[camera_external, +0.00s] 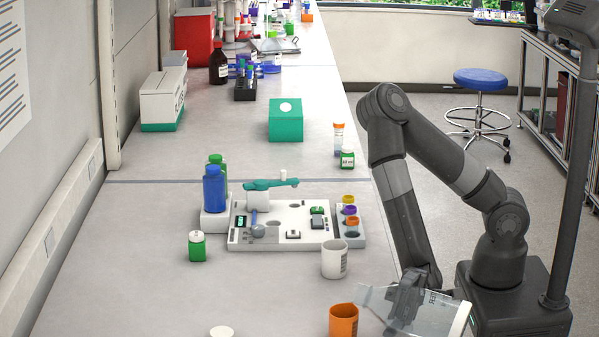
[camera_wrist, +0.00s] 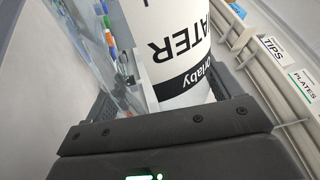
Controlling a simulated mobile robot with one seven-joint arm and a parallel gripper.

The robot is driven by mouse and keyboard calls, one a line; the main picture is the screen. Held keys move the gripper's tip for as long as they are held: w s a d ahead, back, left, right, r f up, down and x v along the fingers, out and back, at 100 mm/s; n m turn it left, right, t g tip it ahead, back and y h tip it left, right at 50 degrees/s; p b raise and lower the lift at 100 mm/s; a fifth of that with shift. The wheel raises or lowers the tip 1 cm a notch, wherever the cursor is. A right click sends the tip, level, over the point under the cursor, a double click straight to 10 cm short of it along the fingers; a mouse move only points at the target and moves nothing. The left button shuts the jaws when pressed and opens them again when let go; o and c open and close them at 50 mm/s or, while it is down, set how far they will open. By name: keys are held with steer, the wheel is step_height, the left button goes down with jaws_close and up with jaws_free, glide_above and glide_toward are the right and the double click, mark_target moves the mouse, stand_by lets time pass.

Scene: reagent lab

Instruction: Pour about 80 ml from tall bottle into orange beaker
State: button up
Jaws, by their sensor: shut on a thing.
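My gripper (camera_external: 404,300) is shut on the tall bottle (camera_external: 376,299), a clear container with a white label, at the bottom right of the external view. The bottle is tipped far over, close to lying flat, with its left end near the rim of the orange beaker (camera_external: 343,321). The beaker stands upright on the bench, cut off by the lower picture edge. I see no clear stream, and the liquid level cannot be told. In the wrist view the bottle's white label (camera_wrist: 180,50) reads "WATER" upside down between my fingers.
A white cup (camera_external: 334,260) stands behind the beaker. Farther back are a white device (camera_external: 280,238), a rack with small capped vials (camera_external: 350,240), a green bottle (camera_external: 197,247) and a blue bottle (camera_external: 214,190). A white round object (camera_external: 221,331) is at the lower edge. The bench's left front is mostly clear.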

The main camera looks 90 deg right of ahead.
mark_target(393, 287)
stand_by(0.6)
